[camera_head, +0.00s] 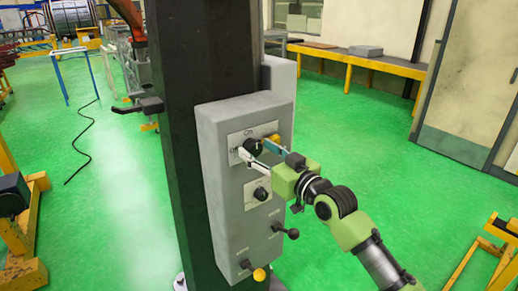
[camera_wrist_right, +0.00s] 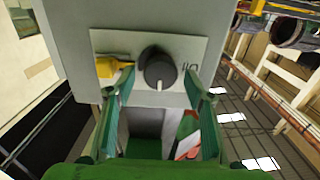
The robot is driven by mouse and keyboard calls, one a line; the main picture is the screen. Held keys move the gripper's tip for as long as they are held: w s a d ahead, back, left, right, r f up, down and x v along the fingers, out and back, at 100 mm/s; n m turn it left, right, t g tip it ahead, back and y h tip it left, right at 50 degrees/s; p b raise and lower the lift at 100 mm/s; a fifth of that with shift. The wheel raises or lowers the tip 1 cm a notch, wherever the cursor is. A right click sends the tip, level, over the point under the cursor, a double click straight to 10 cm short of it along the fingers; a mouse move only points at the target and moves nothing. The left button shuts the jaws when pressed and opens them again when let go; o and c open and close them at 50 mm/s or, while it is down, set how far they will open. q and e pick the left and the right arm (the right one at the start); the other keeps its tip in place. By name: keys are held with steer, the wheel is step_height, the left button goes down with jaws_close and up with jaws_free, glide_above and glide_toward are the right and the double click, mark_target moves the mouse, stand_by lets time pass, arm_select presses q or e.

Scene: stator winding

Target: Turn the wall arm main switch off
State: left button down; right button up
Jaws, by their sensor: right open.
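A grey control box (camera_head: 222,190) is fixed to a dark column. On its upper white plate, marked "On", sits a black rotary knob (camera_head: 252,146), which also shows in the right wrist view (camera_wrist_right: 158,68) with a pale pointer line. A yellow part (camera_wrist_right: 112,67) lies beside the knob on the plate. My right gripper (camera_head: 257,154) is open, with its fingertips near the knob, one at each side in the wrist view. I cannot tell whether they touch it. A second black knob (camera_head: 261,194) is lower on the box. My left gripper is not in view.
A yellow ball (camera_head: 260,274) is at the bottom edge. A yellow-framed bench (camera_head: 375,63) stands behind at the right. Green floor (camera_head: 350,120) lies open around the column.

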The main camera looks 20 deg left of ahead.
steer(key=c, duration=1.1)
